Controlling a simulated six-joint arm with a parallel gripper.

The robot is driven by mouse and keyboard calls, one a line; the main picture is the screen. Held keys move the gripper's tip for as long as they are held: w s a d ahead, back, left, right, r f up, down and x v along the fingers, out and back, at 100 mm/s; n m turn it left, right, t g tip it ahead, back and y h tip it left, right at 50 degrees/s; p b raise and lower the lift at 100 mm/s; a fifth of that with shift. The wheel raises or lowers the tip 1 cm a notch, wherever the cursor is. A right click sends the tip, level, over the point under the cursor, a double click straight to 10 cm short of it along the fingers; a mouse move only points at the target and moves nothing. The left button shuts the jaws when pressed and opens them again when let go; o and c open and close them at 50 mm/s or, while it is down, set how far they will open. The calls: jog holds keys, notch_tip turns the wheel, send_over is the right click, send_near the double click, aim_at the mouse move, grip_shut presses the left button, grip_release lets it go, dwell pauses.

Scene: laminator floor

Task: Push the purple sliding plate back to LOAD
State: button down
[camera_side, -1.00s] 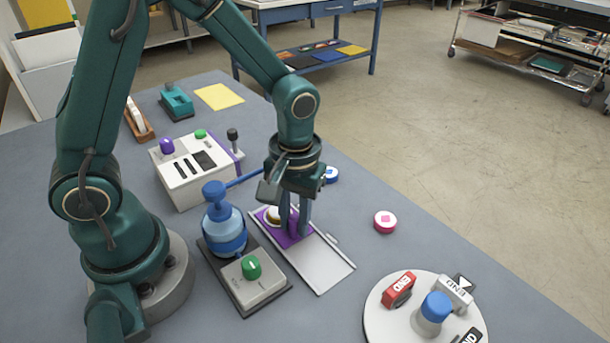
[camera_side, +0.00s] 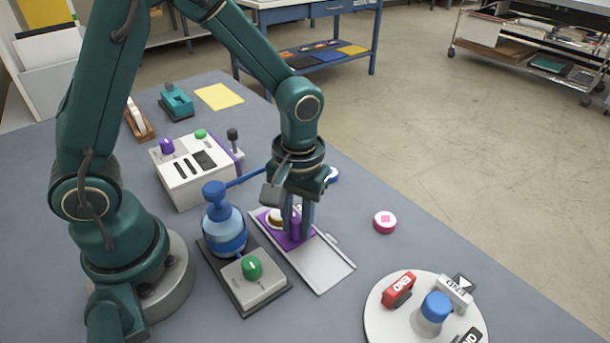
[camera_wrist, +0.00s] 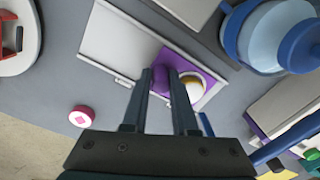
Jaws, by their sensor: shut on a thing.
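The purple sliding plate (camera_side: 287,243) lies at the far end of a pale grey track (camera_side: 325,268). A round white-and-gold piece (camera_side: 273,217) sits on the plate. My gripper (camera_side: 298,232) points down over the plate, its fingers shut on the purple upright grip of the plate. In the wrist view the plate (camera_wrist: 194,66) shows around my gripper (camera_wrist: 161,76), and the bare track (camera_wrist: 115,40) stretches to the left. The fingers partly hide the grip. No LOAD marking is legible.
A blue press (camera_side: 225,235) and a green-knob box (camera_side: 255,278) stand left of the track. A pink-and-white disc (camera_side: 385,222) lies to its right. A round turntable (camera_side: 385,318) with END blocks is at front right. A control box (camera_side: 190,185) stands behind.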

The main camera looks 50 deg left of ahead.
jog(key=d, duration=0.9)
jog(key=shift+w, duration=0.1)
jog(key=c, duration=1)
grip_release()
jog(key=shift+a, duration=0.15)
jog(key=shift+r, duration=2.6)
